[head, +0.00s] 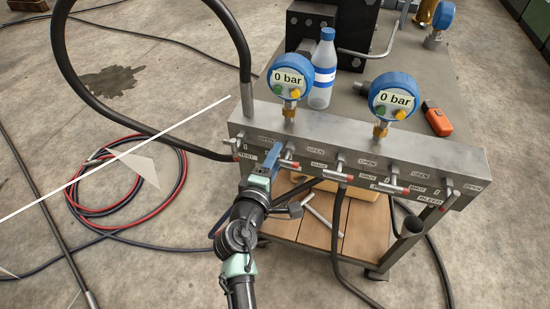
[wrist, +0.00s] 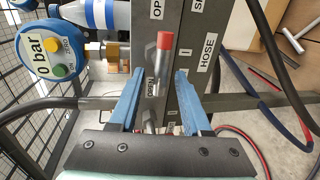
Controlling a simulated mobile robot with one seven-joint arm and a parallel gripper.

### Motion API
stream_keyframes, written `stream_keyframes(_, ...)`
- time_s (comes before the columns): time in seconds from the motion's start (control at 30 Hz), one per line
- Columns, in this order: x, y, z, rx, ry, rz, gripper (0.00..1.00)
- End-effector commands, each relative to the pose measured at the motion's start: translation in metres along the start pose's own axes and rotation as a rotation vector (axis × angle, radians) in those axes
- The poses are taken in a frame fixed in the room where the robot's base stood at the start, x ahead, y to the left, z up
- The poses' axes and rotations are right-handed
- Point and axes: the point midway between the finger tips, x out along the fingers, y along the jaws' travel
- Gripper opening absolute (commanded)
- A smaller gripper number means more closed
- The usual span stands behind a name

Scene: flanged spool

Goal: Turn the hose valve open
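The hose valve has a grey bar handle with a red tip. In the wrist view, the hose valve handle (wrist: 164,70) stands between my fingers with its red tip pointing up the picture. In the head view, the handle's red tip (head: 291,164) points right along the grey manifold (head: 330,140). My gripper (head: 273,155) is at this valve. In the wrist view my gripper (wrist: 158,76) is open, one blue finger each side of the handle, with visible gaps.
Other red-tipped valves (head: 345,178) line the manifold to the right, and another (head: 237,158) is to the left. Two blue gauges (head: 290,78) (head: 392,97) read 0 bar. A bottle (head: 323,70) stands behind. A black hose (head: 95,105) loops down at left.

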Motion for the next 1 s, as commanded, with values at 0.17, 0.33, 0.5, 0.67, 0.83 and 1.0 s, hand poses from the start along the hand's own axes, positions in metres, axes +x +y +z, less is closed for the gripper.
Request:
stream_keyframes(0.17, -0.002, 0.0, 0.0, 0.001, 0.001, 0.0, 0.48)
stream_keyframes(0.33, -0.018, 0.0, 0.0, 0.0, 0.002, -0.001, 0.48)
stream_keyframes(0.5, -0.053, -0.001, 0.0, 0.002, 0.002, -0.002, 0.48)
stream_keyframes(0.67, -0.088, -0.001, -0.001, 0.001, 0.003, -0.002, 0.48)
stream_keyframes(0.83, -0.115, -0.001, 0.0, 0.0, 0.001, -0.001, 0.48)
stream_keyframes(1.0, -0.128, 0.0, 0.0, 0.0, 0.001, -0.001, 0.48)
